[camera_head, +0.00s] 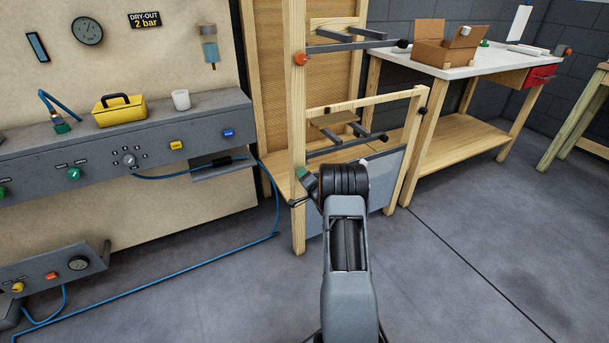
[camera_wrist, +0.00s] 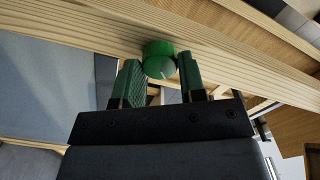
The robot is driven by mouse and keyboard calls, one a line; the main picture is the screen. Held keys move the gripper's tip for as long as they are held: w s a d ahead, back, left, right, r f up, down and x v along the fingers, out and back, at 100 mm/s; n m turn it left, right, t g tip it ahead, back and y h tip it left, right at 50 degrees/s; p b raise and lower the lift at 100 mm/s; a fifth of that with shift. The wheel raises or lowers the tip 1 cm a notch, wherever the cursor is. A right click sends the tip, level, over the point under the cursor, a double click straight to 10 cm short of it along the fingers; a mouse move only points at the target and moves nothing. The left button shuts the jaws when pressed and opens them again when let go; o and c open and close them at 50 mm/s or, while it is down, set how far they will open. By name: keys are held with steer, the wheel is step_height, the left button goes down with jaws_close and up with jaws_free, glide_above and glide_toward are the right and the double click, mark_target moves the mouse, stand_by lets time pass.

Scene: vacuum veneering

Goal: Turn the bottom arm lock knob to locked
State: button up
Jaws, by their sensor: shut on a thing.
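The bottom arm lock knob (camera_wrist: 160,59) is a round green knob on a wooden post, seen in the wrist view. It has a small pale mark on its face toward the lower right. My gripper (camera_wrist: 162,76) has its two green-padded fingers on either side of the knob and is shut on it. In the head view my gripper (camera_head: 306,178) is at the lower part of the rack's front post (camera_head: 298,125). There the knob is hidden or cannot be told from the green fingers.
An orange knob (camera_head: 299,58) sits higher on the same post, by the upper grey arms. Lower grey arms (camera_head: 345,145) reach out just above my wrist. A white-topped table (camera_head: 470,65) stands right. A control panel (camera_head: 110,140) is left. Open floor lies at front right.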

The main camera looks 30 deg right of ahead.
steer(key=shift+m+p, duration=1.1)
steer(key=shift+m, duration=3)
steer(key=o, duration=0.9)
steer(key=shift+s, duration=0.1)
steer(key=s+p, duration=0.1)
steer(key=s, duration=0.3)
steer(key=s+a+p, duration=0.1)
steer(key=s, duration=0.4)
steer(key=s+p, duration=0.1)
steer(key=s, duration=0.3)
steer(key=shift+s+a, duration=0.25)
steer(key=shift+a, duration=0.1)
